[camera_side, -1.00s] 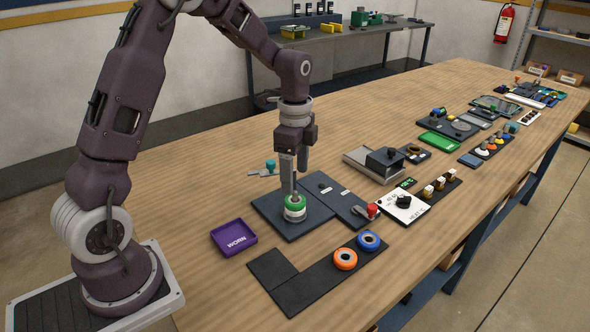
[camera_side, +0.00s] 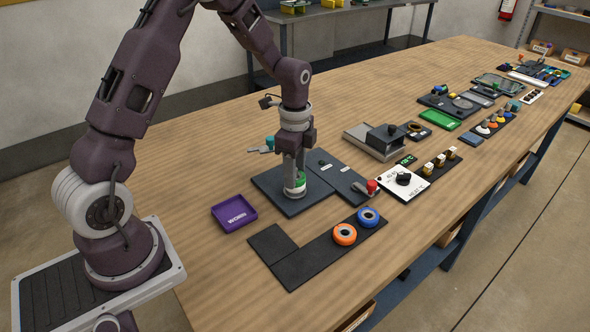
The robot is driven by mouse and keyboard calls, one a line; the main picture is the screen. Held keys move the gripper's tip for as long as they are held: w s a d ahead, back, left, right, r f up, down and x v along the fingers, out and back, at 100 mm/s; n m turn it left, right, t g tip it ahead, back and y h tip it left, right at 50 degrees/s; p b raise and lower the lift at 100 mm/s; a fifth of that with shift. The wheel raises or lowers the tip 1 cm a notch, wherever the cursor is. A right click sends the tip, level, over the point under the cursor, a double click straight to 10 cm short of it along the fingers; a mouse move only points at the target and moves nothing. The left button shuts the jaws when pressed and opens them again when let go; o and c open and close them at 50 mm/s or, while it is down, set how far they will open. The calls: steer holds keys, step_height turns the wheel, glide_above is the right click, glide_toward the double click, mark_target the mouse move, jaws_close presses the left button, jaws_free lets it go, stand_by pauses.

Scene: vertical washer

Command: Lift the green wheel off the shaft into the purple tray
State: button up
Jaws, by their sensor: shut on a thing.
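The green wheel (camera_side: 299,178) sits low over the dark base plate (camera_side: 285,203), with a white ring (camera_side: 295,191) below it. My gripper (camera_side: 296,176) points straight down over it and its fingers are shut on the green wheel, one on each side. The shaft is mostly hidden by the fingers and the wheel. I cannot tell whether the wheel has risen at all. The purple tray (camera_side: 234,213), marked WORN, lies empty on the table to the left of the plate.
An orange wheel (camera_side: 344,234) and a blue wheel (camera_side: 368,217) lie on a black strip in front. A red-knobbed lever (camera_side: 371,187) stands to the right of the plate. A teal-headed piece (camera_side: 269,142) lies behind. The table between plate and tray is clear.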

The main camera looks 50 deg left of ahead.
steer(key=shift+r, duration=3)
steer(key=s+a+n, duration=0.2)
steer(key=s+a, duration=0.1)
steer(key=s, duration=0.4)
steer(key=n, duration=0.1)
glide_above(234, 214)
step_height(234, 214, down, 10)
steer(key=shift+d+f, duration=0.1)
steer(key=shift+f, duration=0.15)
steer(key=shift+f, duration=0.1)
steer(key=o, duration=1)
